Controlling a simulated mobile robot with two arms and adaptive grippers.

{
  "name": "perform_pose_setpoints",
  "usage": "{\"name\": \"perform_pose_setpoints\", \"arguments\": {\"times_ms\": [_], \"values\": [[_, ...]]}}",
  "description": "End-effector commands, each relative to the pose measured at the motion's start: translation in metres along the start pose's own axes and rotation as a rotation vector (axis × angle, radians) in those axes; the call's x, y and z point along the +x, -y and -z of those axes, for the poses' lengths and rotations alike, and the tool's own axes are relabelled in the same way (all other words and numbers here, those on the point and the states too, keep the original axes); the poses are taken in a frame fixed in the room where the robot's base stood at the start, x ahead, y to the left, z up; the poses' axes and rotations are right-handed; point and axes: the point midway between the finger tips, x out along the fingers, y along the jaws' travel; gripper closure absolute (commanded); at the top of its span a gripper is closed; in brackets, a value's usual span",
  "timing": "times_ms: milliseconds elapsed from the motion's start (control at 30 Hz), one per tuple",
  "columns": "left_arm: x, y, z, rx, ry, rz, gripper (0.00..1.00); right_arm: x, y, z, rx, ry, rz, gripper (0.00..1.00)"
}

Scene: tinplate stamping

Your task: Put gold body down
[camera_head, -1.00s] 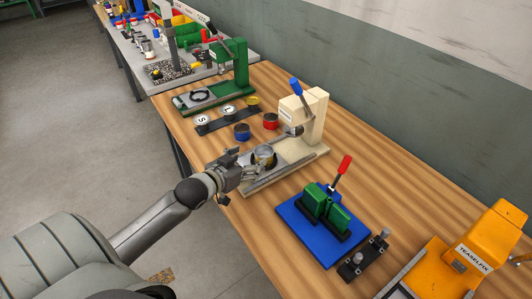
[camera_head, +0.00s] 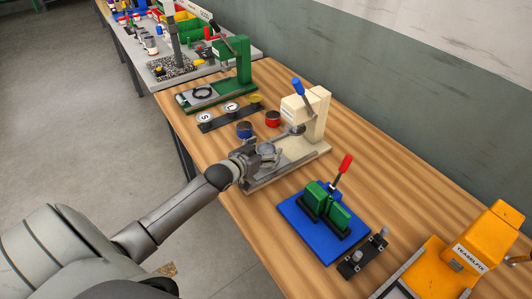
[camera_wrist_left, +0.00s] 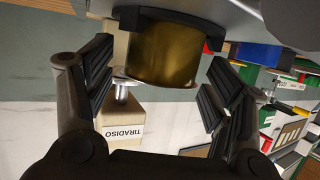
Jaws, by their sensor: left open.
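The gold body (camera_wrist_left: 165,55) is a short gold cylinder in the left wrist view, between the two dark fingers of my left gripper (camera_wrist_left: 160,85). Gaps show between it and both fingers. In the head view my left gripper (camera_head: 265,154) is open over the grey base plate (camera_head: 285,174) of the cream press. There the gripper largely hides the body, so I cannot tell how it rests on the plate. The cream press (camera_head: 318,122) with a blue handle stands just behind. My right gripper is not in view.
A blue tin (camera_head: 244,131) and a red tin (camera_head: 273,119) stand left of the cream press. Beyond are a dark strip with round parts (camera_head: 231,112) and a green press (camera_head: 243,65). A blue fixture (camera_head: 310,232) and an orange machine (camera_head: 450,262) stand nearer. Bare wood lies between.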

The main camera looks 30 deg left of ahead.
Motion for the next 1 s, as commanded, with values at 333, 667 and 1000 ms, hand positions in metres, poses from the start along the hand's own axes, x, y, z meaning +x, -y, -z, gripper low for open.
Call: {"name": "perform_pose_setpoints", "arguments": {"times_ms": [333,667,1000], "values": [[0.0004,-0.0002,0.0001,-0.001,-0.001,0.000,0.39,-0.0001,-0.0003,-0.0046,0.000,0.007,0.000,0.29],[0.0002,-0.0001,0.0002,-0.001,-0.001,0.000,0.63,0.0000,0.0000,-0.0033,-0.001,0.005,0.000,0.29],[-0.0015,0.0000,0.0061,0.000,-0.004,-0.001,0.63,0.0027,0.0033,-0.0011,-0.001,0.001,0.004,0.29]]}}
